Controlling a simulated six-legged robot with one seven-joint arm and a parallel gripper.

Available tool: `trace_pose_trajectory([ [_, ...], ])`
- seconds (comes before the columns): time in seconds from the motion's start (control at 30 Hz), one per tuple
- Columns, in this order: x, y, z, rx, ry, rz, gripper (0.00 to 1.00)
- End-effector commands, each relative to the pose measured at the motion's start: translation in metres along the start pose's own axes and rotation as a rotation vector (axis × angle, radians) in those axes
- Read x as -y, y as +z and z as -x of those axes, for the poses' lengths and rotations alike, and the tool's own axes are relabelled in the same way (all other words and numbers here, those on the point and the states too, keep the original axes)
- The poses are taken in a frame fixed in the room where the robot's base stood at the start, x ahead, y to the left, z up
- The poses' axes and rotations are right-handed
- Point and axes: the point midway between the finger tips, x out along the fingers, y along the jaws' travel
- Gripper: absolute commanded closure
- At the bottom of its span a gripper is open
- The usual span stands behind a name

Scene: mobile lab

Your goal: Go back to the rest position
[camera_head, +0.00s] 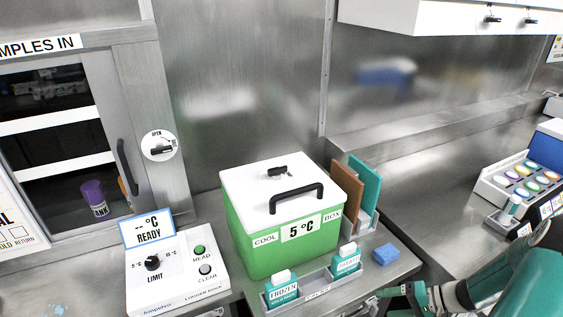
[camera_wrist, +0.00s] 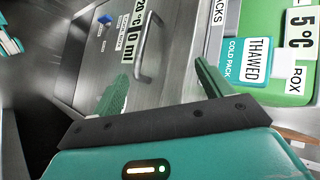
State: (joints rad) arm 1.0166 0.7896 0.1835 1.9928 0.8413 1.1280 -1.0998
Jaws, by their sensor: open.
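My gripper (camera_wrist: 162,88) is open in the wrist view, with its two green fingers apart and nothing between them. Beyond the fingers is a steel drawer front with a bar handle (camera_wrist: 145,50). In the head view my teal arm comes in from the bottom right. My gripper (camera_head: 385,293) shows there only in part at the bottom edge, right of the cold packs and below the blue sponge.
A green cool box (camera_head: 262,240) with a white lid stands on the steel counter. Cold packs (camera_head: 282,288) stand in a tray before it. A blue sponge (camera_head: 386,254) lies to the right. A logger dock (camera_head: 176,270) stands left. A rack of coloured caps (camera_head: 520,180) is far right.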

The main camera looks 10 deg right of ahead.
Motion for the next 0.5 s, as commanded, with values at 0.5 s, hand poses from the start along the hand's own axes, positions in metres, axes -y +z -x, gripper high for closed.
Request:
trace_pose_trajectory([
  [0.5, 0.162, 0.046, 0.007, 0.174, 0.497, 0.19, 0.22],
])
